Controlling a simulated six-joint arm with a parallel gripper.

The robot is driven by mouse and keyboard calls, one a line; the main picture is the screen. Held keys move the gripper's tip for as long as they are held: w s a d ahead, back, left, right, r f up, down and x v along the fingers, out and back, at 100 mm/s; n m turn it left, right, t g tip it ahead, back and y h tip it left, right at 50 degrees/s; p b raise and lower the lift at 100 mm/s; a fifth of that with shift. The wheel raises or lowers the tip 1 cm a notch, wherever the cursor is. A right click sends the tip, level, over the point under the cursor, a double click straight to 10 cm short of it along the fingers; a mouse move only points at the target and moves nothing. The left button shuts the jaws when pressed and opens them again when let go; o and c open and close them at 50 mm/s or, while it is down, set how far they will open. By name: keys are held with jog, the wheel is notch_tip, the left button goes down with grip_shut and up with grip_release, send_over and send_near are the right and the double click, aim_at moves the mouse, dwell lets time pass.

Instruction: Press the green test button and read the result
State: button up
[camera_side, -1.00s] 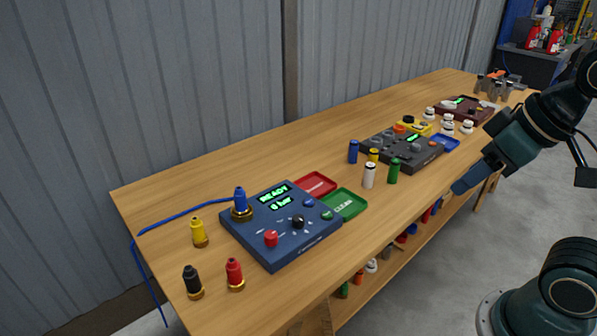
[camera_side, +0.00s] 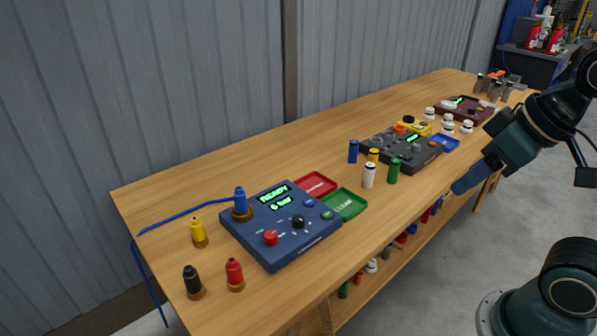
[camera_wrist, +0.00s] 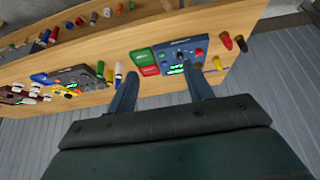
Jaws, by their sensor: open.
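The blue test unit (camera_side: 262,245) lies on the near part of the bench. Its green-lit display (camera_side: 275,195) reads READY, with a line ending in "bar" below. A small green button (camera_side: 327,215) sits at the unit's right edge, beside a blue button (camera_side: 309,202); a black knob (camera_side: 298,222) and a red knob (camera_side: 270,238) are also on it. A blue fitting with a hose (camera_side: 240,200) stands at its upper left corner. My gripper (camera_side: 465,182) is well right of the unit, apart from everything. In the wrist view my gripper (camera_wrist: 163,74) is open and empty, with the unit (camera_wrist: 165,60) beyond its fingers.
A red tray (camera_side: 331,190) and green tray (camera_side: 360,205) adjoin the unit. Yellow (camera_side: 199,232), black (camera_side: 193,282) and red (camera_side: 234,274) fittings stand left of it. Several cylinders and a dark grey unit (camera_side: 428,162) are farther along. The bench's front right strip is clear.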

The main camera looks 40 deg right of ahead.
grip_shut()
dwell(1.8)
